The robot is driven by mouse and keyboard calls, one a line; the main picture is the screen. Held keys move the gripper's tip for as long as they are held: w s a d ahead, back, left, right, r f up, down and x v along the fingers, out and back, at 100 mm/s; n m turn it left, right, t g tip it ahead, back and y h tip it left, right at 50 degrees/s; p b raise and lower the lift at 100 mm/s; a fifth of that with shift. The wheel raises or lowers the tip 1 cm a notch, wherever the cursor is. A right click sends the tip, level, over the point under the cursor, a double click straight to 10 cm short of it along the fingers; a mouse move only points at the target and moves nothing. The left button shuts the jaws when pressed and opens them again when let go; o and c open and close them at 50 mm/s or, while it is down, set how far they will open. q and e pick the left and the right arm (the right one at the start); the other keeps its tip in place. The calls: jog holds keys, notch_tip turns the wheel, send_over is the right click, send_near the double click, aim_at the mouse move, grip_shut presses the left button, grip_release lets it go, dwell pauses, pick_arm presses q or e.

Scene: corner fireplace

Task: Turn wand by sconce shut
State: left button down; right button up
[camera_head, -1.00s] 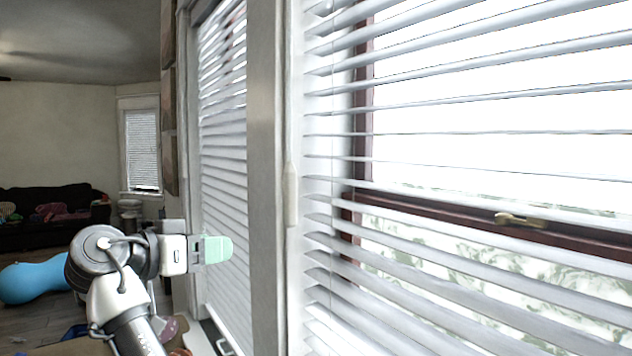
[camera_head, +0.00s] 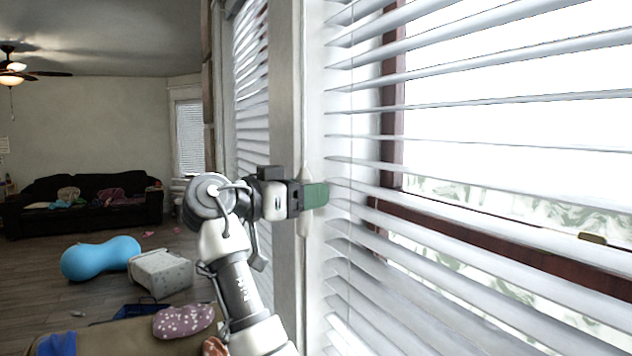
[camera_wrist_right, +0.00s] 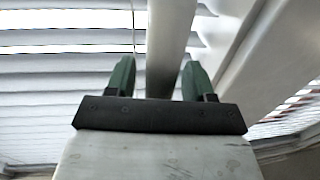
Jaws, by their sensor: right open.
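The white wand (camera_head: 303,230) hangs upright at the left edge of the near window blind (camera_head: 450,230). The blind's slats stand apart, with bright daylight showing between them. My right gripper (camera_head: 315,195) is at the wand, and its green finger covers part of it. In the right wrist view the gripper (camera_wrist_right: 156,78) is open, with a pale upright bar, seemingly the wand (camera_wrist_right: 170,45), between its two green fingers. I cannot tell whether either finger touches it. No sconce shows. My left gripper is not in view.
A window post (camera_head: 285,90) stands close to the left of the wand, with another blind (camera_head: 252,90) beyond it.

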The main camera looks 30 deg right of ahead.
jog(key=shift+d, duration=0.65)
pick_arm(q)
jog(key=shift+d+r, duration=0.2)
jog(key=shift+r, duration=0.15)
pick_arm(e)
jog(key=shift+w+d, duration=0.1)
jog(key=shift+c, duration=0.3)
jog(key=c, duration=0.9)
pick_arm(q)
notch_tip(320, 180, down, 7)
jog(key=b, duration=0.6)
jog(key=shift+b, duration=0.4)
pick_arm(e)
jog(key=shift+o, duration=0.2)
jog(key=shift+w+a+r+n+t+y, duration=0.1)
jog(key=shift+w+a+n+t+y, duration=0.15)
jog(key=shift+n+t+y, duration=2.45)
jog(key=shift+w+a+n+t+y, duration=0.3)
jog(key=shift+n+t+y, duration=2.25)
jog(key=shift+t, duration=0.3)
jog(key=shift+w+a+r+n+t+y, duration=0.1)
jog(key=shift+w+a+n+t+y, duration=0.15)
jog(key=shift+n+t+y, duration=2.45)
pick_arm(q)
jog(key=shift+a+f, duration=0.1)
pick_arm(e)
jog(key=shift+y, duration=0.25)
